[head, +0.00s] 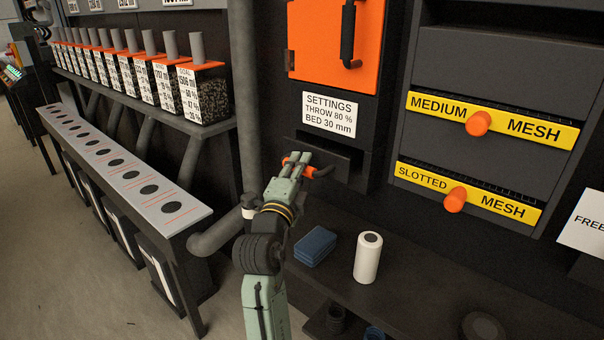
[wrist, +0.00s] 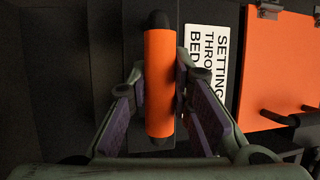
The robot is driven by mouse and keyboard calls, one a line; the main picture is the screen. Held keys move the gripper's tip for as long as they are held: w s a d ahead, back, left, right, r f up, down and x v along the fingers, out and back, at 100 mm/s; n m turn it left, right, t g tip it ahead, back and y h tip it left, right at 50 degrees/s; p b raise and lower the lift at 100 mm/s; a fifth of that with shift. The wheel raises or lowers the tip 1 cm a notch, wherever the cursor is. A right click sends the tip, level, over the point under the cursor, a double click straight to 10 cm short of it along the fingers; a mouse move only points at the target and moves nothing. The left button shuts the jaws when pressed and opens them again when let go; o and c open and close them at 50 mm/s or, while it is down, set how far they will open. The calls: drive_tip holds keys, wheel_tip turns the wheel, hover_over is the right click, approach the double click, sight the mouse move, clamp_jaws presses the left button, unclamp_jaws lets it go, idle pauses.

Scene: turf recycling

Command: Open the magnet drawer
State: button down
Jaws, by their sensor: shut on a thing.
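The dark drawer (head: 342,160) sits under the white settings sign, in the black machine. Its bar handle (head: 303,171) has an orange grip and black ends. My green-grey gripper (head: 290,164) reaches the handle from the front. In the wrist view the orange handle (wrist: 159,85) stands between the two purple-padded fingers (wrist: 160,92), which are closed on it. Part of the handle and drawer front is hidden behind my gripper in the head view. I cannot tell whether the drawer stands out from the machine.
An orange door (head: 318,45) with a black handle is above. Below right, a blue block (head: 316,246) and a white cylinder (head: 367,259) stand on the dark shelf. A vertical pipe (head: 246,100) rises at the left. Mesh drawers with orange knobs (head: 479,123) are at the right.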

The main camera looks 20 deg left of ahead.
drive_tip(key=s+a+b, duration=0.2)
drive_tip(key=s+b, duration=0.1)
drive_tip(key=s, duration=0.4)
drive_tip(key=shift+s+a, duration=0.3)
drive_tip(key=shift+a, duration=0.1)
drive_tip(key=c, duration=1.4)
unclamp_jaws()
drive_tip(key=shift+w, duration=0.1)
drive_tip(key=shift+c, duration=0.2)
drive_tip(key=s+f, duration=0.2)
drive_tip(key=s, duration=0.9)
drive_tip(key=shift+s+d, duration=0.35)
drive_tip(key=shift+s, duration=0.05)
